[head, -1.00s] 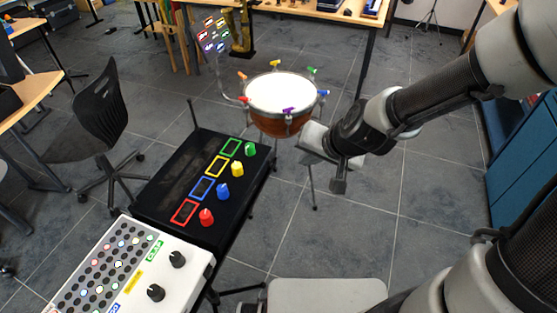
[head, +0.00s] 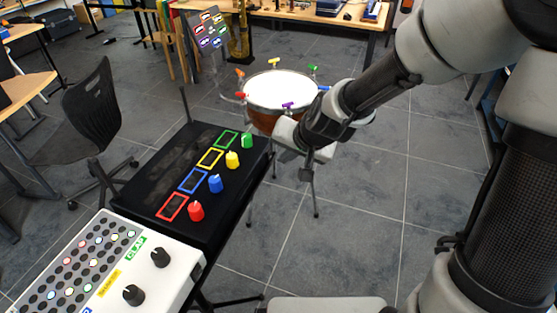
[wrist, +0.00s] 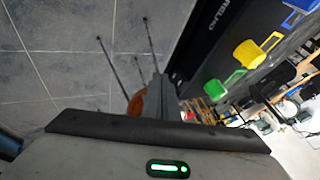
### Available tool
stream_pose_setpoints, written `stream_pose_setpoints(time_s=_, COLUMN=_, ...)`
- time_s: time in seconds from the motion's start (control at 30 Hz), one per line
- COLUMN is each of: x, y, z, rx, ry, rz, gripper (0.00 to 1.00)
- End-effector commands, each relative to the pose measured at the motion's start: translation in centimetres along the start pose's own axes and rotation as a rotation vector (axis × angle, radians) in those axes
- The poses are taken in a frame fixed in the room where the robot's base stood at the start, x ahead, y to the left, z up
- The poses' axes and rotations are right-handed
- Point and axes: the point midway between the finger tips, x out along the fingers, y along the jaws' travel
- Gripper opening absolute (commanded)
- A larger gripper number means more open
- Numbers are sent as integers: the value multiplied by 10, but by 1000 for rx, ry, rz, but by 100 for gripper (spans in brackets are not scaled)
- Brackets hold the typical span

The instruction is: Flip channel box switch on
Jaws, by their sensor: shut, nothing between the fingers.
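The black channel box (head: 150,190) stands on a stand at the left centre. Its top carries red (head: 196,211), blue (head: 216,183), yellow (head: 232,160) and green (head: 247,140) knobs, each beside a rectangle outlined in its own colour. I cannot make out which part is the switch. My gripper (head: 306,174) is shut and empty, to the right of the green knob and apart from the box. The wrist view shows the box's dark side with pale lettering (wrist: 205,25), plus the yellow (wrist: 250,52) and green (wrist: 215,90) knobs.
A kettle drum (head: 280,90) with coloured pegs stands just behind my gripper. A white button panel (head: 110,262) with two black knobs is at the front left. A black chair (head: 92,125) stands left.

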Motion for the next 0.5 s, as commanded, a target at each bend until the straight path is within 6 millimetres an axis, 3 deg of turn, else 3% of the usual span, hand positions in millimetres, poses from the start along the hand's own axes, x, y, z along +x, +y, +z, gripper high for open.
stream_pose_setpoints(time_s=0.5, x=9, y=-15, z=1, rx=2, ry=0, rz=0, gripper=0)
